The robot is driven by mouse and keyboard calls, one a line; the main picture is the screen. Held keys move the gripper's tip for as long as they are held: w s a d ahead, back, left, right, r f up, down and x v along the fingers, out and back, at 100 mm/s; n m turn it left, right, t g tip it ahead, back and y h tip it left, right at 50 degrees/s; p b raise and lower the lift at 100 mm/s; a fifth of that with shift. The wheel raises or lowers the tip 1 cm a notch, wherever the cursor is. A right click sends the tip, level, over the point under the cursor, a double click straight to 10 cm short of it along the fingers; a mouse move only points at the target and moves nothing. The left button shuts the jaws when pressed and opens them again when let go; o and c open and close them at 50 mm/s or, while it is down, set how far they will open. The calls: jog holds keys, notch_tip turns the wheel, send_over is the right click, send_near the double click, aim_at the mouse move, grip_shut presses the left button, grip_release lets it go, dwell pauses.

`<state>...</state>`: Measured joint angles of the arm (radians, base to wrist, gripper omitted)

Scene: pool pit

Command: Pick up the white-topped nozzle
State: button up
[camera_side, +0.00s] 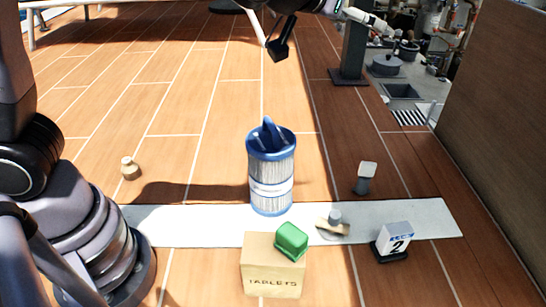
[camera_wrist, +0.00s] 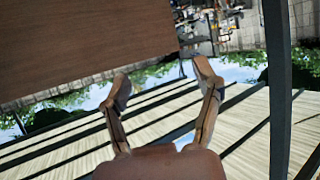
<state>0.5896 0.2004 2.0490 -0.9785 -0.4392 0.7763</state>
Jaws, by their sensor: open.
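The white-topped nozzle (camera_side: 366,177) stands upright on the wooden deck in the side view, right of the blue-and-white filter cartridge and just behind the pale strip. Its top is whitish and its lower body dark grey. My gripper (camera_wrist: 162,82) shows in the wrist view with its two fingers apart and nothing between them. In the side view, part of my arm's end is at the top edge, high above the deck and far from the nozzle. The nozzle is not seen in the wrist view.
The tall filter cartridge (camera_side: 271,180) stands left of the nozzle. A tablets box (camera_side: 272,276) carries a green block (camera_side: 291,239). A small tan knob (camera_side: 130,168) sits left. A brown wall (camera_side: 505,130) rises right.

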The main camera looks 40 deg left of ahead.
send_near(362, 179)
jog(key=x, duration=0.5)
jog(key=shift+w+a, duration=0.3)
jog(key=shift+w, duration=0.2)
jog(key=shift+d+x, duration=0.15)
jog(key=shift+x, duration=1.3)
jog(key=shift+d+x, duration=0.15)
jog(key=shift+x, duration=1.3)
jog(key=shift+s+f, duration=0.1)
jog(key=shift+f, duration=0.1)
jog(key=shift+c, duration=0.3)
grip_shut()
